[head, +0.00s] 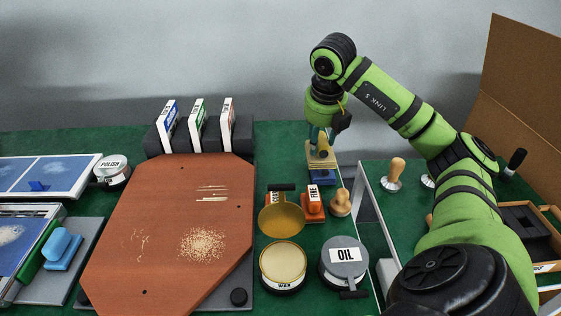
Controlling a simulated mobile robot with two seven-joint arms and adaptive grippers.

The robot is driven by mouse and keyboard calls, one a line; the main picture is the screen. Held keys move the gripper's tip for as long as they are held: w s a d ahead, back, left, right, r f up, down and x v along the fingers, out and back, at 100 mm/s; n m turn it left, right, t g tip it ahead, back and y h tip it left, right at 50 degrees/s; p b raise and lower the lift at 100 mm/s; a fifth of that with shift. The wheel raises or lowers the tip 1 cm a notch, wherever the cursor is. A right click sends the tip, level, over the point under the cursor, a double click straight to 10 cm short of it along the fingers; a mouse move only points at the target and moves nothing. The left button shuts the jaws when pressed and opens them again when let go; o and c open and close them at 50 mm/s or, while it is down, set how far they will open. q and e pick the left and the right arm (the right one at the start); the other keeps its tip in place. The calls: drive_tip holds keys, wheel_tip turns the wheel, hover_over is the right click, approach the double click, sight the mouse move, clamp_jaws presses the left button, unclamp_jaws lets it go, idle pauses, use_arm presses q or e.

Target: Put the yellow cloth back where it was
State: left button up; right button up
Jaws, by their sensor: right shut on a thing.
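My right gripper (320,141) points down at the back of the green table, right of the brown board. It is shut on the yellow cloth (322,160), a pale yellow folded piece partly hidden by the fingers. A blue folded piece (322,178) shows directly below the yellow cloth; I cannot tell whether the two touch. My left gripper is not in view.
An orange block marked FINE (313,207), a wooden knob (341,204), a yellow pan (282,219), a wax tin (283,267) and an oil tin (343,262) stand close in front. The brown board (165,235) fills the middle left. Boxed holders (197,128) stand behind it.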

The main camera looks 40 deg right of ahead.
drive_tip(key=w+a+f+p, duration=0.1)
drive_tip(key=w+f, duration=0.2)
drive_tip(key=w+a+f+p, duration=0.1)
drive_tip(key=w+f, duration=0.2)
drive_tip(key=w+a+f+p, duration=0.1)
drive_tip(key=w+f, duration=0.2)
drive_tip(key=w, duration=0.1)
drive_tip(key=shift+a+f, duration=0.25)
drive_tip(key=shift+a, duration=0.15)
drive_tip(key=shift+d+f, duration=0.1)
drive_tip(key=shift+f, duration=0.25)
drive_tip(key=shift+f, duration=0.1)
drive_tip(key=o, duration=1)
